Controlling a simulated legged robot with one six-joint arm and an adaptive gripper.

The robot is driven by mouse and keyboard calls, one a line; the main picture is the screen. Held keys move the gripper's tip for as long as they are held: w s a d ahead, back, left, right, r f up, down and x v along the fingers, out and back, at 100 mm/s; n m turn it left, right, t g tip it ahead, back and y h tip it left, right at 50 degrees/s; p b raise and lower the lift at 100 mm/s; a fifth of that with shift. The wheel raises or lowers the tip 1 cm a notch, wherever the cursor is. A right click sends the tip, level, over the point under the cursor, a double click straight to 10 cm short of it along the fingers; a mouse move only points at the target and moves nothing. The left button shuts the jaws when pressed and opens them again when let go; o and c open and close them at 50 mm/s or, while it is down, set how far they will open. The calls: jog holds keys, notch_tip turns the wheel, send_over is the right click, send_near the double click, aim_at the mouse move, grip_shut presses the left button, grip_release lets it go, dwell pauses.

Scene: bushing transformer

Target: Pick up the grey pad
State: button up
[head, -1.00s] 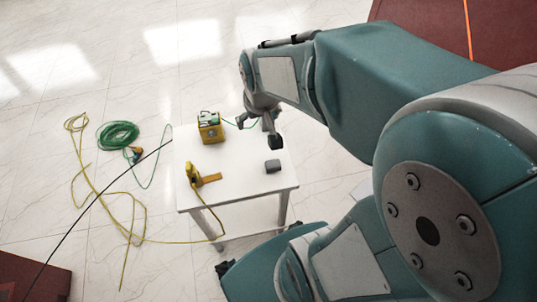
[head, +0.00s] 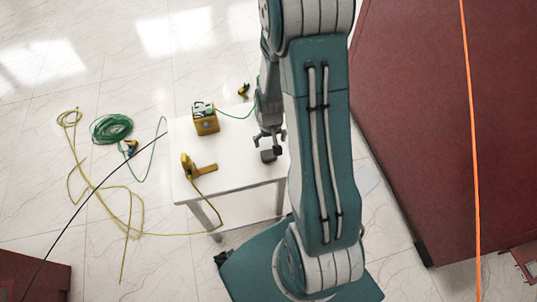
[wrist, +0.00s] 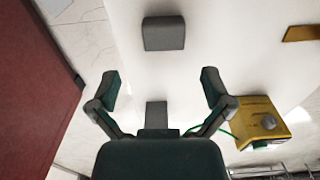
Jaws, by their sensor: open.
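The grey pad (head: 268,156) is a small dark grey block lying on the white table (head: 240,170) near its right side. In the wrist view the pad (wrist: 163,34) lies flat at the top centre, beyond my fingertips and apart from them. My gripper (head: 270,137) is over the table, just behind the pad in the head view. In the wrist view my gripper (wrist: 160,80) has its fingers spread wide, with nothing held between the tips. A second grey block shape (wrist: 156,115) shows between the finger bases; I cannot tell what it is.
A yellow box (head: 205,121) stands at the table's back and shows right in the wrist view (wrist: 258,120). A yellow tool (head: 192,166) lies on the table left of the pad. A green cable coil (head: 112,128) and yellow cable lie on the floor. A large dark red surface (head: 430,130) is at right.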

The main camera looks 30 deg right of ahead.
aim_at(269, 153)
jog(key=f, duration=0.7)
jog(key=shift+a+f, duration=0.2)
jog(key=shift+a, duration=0.05)
jog(key=c, duration=1)
jog(key=shift+o, duration=0.2)
jog(key=shift+s, duration=0.1)
jog(key=shift+r, duration=0.2)
